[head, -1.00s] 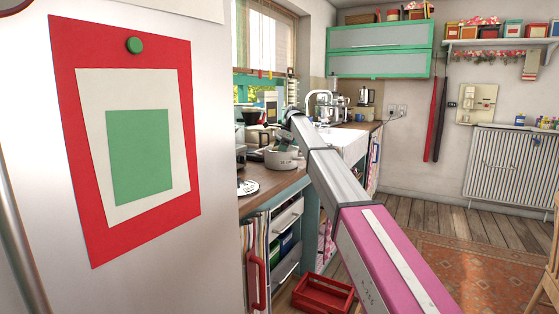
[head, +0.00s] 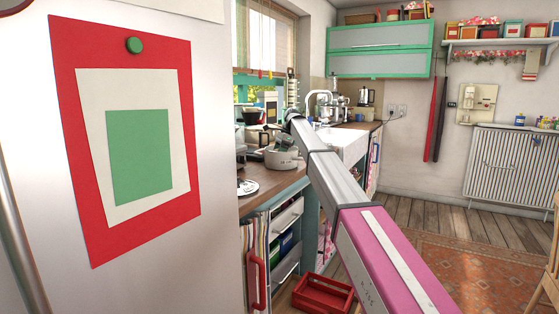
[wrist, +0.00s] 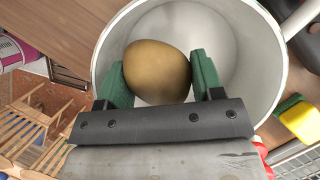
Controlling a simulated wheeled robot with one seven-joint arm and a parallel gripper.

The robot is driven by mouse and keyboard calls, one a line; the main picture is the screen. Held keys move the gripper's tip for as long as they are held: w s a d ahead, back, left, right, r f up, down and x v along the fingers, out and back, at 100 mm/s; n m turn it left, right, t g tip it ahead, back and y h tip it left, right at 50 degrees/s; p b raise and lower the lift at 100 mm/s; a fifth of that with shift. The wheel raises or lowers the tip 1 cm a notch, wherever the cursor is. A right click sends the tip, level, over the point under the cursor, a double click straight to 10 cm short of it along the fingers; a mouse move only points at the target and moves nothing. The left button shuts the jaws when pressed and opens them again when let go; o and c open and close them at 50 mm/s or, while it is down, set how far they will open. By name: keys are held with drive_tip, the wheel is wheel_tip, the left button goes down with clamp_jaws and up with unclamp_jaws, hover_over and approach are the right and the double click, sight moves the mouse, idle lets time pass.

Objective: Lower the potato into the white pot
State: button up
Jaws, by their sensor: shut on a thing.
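The potato (wrist: 157,70) is brown and smooth, held between the two green fingers of my gripper (wrist: 160,76) in the wrist view. The white pot (wrist: 103,48) is round, and its rim surrounds the potato in that view. The potato appears over or inside the pot's mouth; its exact height against the rim cannot be told. The pale inside of the pot shows behind it. In the head view the white pot (head: 283,159) stands on the wooden counter, below the end of my arm. The potato cannot be made out there.
The wooden counter (head: 262,196) holds a white plate (head: 247,187) and kettles near the pot. A white sink (head: 345,142) lies beyond my arm. In the wrist view, a yellow and green sponge (wrist: 300,118) and a wire rack (wrist: 298,162) are right of the pot.

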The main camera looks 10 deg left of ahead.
drive_tip(key=shift+f, duration=1.55)
idle(0.9)
drive_tip(key=o, duration=1.1)
drive_tip(key=shift+c, duration=0.2)
drive_tip(key=shift+r, duration=0.1)
